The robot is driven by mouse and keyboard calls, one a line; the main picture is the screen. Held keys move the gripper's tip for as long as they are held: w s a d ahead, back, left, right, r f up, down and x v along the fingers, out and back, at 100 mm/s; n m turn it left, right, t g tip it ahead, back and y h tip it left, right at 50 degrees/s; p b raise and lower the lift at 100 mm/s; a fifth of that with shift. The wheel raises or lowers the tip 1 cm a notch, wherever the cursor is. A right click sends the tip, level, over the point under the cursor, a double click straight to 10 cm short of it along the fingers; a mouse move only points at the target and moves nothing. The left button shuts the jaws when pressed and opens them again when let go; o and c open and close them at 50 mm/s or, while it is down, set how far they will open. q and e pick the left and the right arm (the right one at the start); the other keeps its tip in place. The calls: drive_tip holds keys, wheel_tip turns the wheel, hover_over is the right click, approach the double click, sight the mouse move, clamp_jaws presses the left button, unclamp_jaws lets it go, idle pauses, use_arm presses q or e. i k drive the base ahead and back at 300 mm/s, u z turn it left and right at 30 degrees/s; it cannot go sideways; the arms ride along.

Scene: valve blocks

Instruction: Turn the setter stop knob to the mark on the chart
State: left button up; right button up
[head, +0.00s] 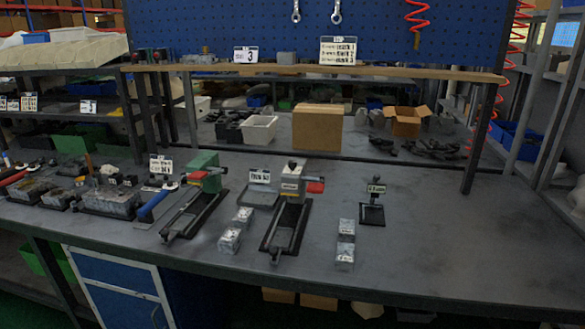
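A small chart card (341,50) with several lines of text stands on the upper shelf; its lines seem to name marks, but the words are too small to read surely. A card with a 3 (245,55) stands left of it. On the bench, a grey fixture (293,180) with a red part at its side sits at the back of a black rail (287,228). A similar green fixture (204,172) sits on another black rail. I cannot tell which one is the setter, nor how its stop knob is set. Neither gripper is in view.
Grey valve blocks (345,245) lie on the bench, with more blocks (230,238) between the rails. A small labelled stand (372,210) is at right. A cardboard box (317,127) and white bin (260,129) are behind. The bench's right side (460,240) is clear.

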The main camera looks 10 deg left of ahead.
sight(291, 163)
drive_tip(key=z, duration=1.35)
drive_tip(key=i, duration=1.05)
drive_tip(key=u, duration=0.75)
